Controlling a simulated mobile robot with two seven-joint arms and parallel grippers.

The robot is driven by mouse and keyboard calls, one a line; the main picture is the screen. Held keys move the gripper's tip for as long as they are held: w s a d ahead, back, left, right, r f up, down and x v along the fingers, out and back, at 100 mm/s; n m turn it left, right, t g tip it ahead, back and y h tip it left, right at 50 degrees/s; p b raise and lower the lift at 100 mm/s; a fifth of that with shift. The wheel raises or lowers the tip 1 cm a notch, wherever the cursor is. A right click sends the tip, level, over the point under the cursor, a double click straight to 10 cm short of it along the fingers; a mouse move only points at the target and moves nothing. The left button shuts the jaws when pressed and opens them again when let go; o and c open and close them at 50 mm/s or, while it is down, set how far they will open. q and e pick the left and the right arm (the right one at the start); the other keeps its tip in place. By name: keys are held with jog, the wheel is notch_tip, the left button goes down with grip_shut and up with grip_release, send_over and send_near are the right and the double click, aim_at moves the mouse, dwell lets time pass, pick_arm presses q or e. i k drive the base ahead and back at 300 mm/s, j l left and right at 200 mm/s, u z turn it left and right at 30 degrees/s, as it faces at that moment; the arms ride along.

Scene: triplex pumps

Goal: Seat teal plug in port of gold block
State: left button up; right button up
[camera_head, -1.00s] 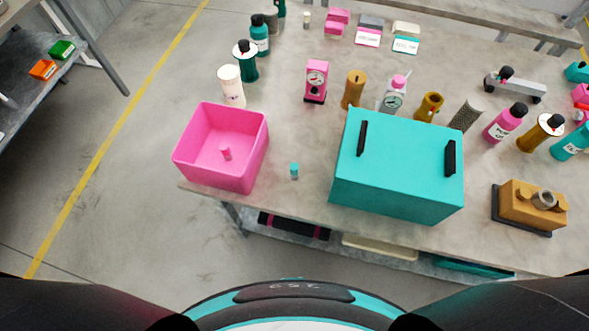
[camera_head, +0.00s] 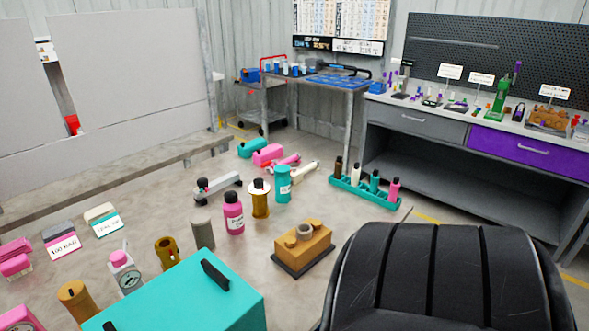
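The gold block (camera_head: 318,250) sits on a dark base plate on the table, right of the teal box. A grey ring-shaped port (camera_head: 305,231) stands on its top, and nothing shows seated in it. Small gold raised parts stand beside the ring. The teal plug is outside the current view. Neither of my grippers is in view; a dark padded part of my own body fills the lower right.
A large teal box (camera_head: 190,295) with black handles is at the lower left. A teal rack (camera_head: 365,192) holds several small bottles. A workbench (camera_head: 415,118) stands at the back right.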

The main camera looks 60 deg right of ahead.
aim_at(298, 250)
jog(key=z, duration=1.2)
